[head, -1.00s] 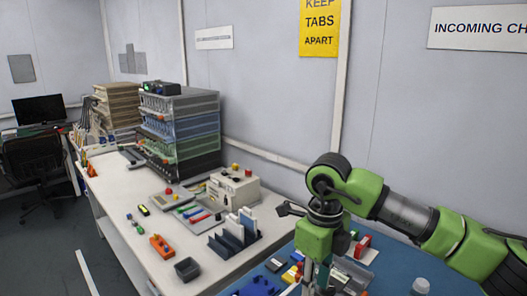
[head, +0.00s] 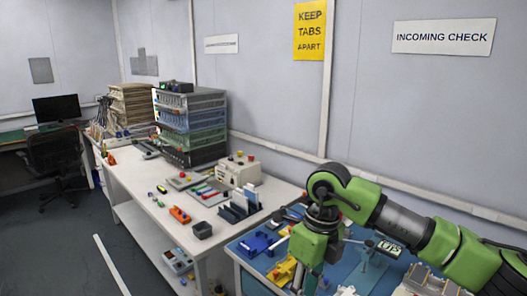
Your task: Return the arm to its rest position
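My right arm (head: 405,216), green and dark grey, comes in from the right, bent at the elbow. Its green wrist (head: 308,246) points down over the blue-topped bench. My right gripper (head: 310,283) is at the bottom edge of the head view, partly hidden by the wrist and cut off, so its fingers cannot be read. My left arm and gripper are not in view.
The blue bench top (head: 352,272) below my arm bears blue and yellow fixtures (head: 282,270) and a small display (head: 388,248). A white bench (head: 150,185) with stacked drawers (head: 190,125) and a dark rack (head: 238,210) stands left. Floor is open at far left.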

